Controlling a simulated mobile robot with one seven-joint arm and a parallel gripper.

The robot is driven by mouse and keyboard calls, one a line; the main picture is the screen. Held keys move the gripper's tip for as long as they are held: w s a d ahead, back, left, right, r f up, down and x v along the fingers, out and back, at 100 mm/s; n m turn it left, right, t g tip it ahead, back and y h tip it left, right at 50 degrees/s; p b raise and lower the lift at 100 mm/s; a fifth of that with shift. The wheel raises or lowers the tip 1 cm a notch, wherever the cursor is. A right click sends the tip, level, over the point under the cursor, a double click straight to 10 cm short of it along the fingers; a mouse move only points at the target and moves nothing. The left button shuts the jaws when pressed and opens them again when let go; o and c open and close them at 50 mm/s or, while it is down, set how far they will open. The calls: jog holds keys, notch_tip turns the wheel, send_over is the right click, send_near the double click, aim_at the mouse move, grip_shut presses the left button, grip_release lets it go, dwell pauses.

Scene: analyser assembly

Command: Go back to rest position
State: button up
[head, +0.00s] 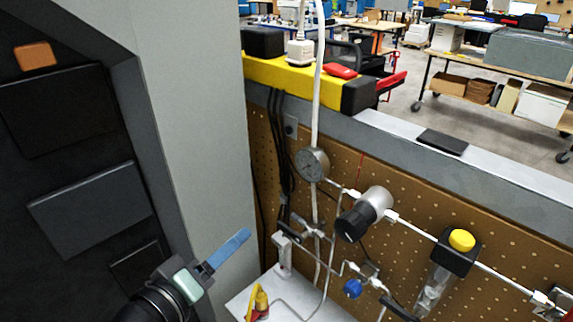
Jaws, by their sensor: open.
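My gripper (238,243) shows at the lower left of the head view, on the end of my black arm, with a pale green part and a blue finger pointing up and right. It is seen from the side, in front of the grey cabinet's edge. It is open, and I see nothing held in it. The rest of my arm runs out of the bottom of the picture.
A grey cabinet wall (203,120) rises close beside the gripper. To the right, a brown pegboard (480,212) carries a round gauge (312,164), pipes and a yellow-capped filter (461,241). A white plate (243,302) with a yellow-red valve (258,302) lies below.

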jog(key=w+d+r+m+t+y, duration=0.1)
jog(key=d+r+m+t+y, duration=0.2)
jog(key=r, duration=1)
jog(key=d+r+m+t+y, duration=0.15)
jog(key=r+t, duration=0.25)
jog(key=r, duration=0.8)
jog(key=s+d+r+t+y, duration=0.1)
jog(key=s+d+r+t, duration=0.1)
jog(key=s+r, duration=0.3)
jog(key=s+d+r+m+t+y, duration=0.1)
jog(key=s+r+t, duration=0.3)
jog(key=r, duration=0.6)
jog(key=shift+s+d+r+t, duration=0.35)
jog(key=shift+s+d, duration=0.4)
jog(key=shift+s, duration=0.35)
jog(key=shift+w+f, duration=0.1)
jog(key=shift+f, duration=0.05)
